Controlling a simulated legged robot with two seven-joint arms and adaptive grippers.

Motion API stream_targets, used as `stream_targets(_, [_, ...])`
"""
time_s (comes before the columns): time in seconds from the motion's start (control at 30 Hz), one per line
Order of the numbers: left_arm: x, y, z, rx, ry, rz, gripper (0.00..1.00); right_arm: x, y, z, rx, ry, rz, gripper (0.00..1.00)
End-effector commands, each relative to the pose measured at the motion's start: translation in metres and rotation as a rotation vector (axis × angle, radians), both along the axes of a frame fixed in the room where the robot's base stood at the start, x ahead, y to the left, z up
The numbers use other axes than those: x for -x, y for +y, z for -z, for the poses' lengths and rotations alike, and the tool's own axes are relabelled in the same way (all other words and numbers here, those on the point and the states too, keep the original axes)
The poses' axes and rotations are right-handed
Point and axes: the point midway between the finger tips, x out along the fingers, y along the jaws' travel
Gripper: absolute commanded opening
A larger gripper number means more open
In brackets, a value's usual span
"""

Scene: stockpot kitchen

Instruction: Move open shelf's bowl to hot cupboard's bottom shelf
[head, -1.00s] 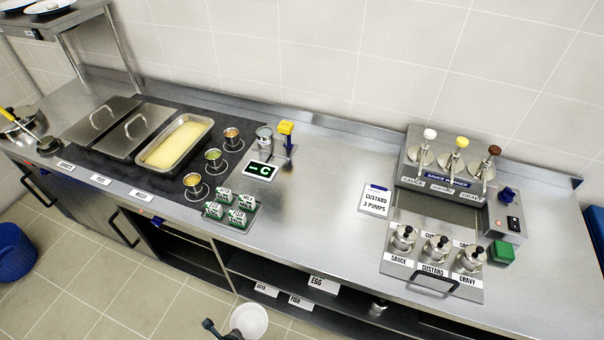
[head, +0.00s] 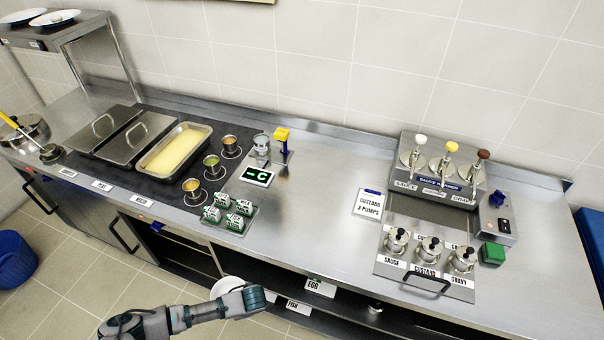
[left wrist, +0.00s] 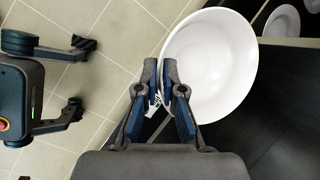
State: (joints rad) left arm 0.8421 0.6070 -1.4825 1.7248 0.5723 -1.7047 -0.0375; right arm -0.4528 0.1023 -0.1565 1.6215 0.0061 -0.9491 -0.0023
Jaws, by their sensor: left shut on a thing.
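A white bowl (head: 224,284) shows in the head view in front of the under-counter openings, partly hidden by my left arm. In the left wrist view the bowl (left wrist: 212,65) is large, and my left gripper (left wrist: 160,68) is shut on its near rim. My left fingers are hidden in the head view. My right gripper (left wrist: 80,77) shows at the left of the wrist view, its fingers apart and empty. The hot cupboard (head: 128,232) is under the counter's left part, with dark handles; its bottom shelf cannot be made out. The open shelf (head: 345,300) has egg and fish labels.
The counter (head: 310,220) above carries covered pans, sauce cups, small cartons (head: 228,214) and a sauce pump station (head: 440,175). A blue bin (head: 15,255) stands on the floor at left. In the wrist view, white dishes (left wrist: 283,22) lie inside a dark compartment at upper right.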

Motion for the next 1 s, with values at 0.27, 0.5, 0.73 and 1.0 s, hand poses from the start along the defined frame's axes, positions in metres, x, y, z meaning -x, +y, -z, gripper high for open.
stream_targets(0.27, [-0.05,-0.01,-0.136,0.006,-0.014,-0.738,0.0,0.011,-0.003,0.015,0.007,0.006,-0.003,0.4])
stream_targets(0.5, [-0.057,-0.019,-0.225,0.008,-0.004,-1.101,0.0,0.017,-0.002,0.024,0.009,0.01,-0.004,0.4])
stream_targets(0.73, [-0.056,-0.027,-0.245,0.003,0.003,-1.176,0.0,0.019,-0.004,0.028,0.008,0.014,-0.005,0.4])
stream_targets(1.0, [-0.057,-0.027,-0.246,0.002,-0.005,-1.175,0.0,0.019,-0.004,0.028,0.008,0.015,-0.004,0.4])
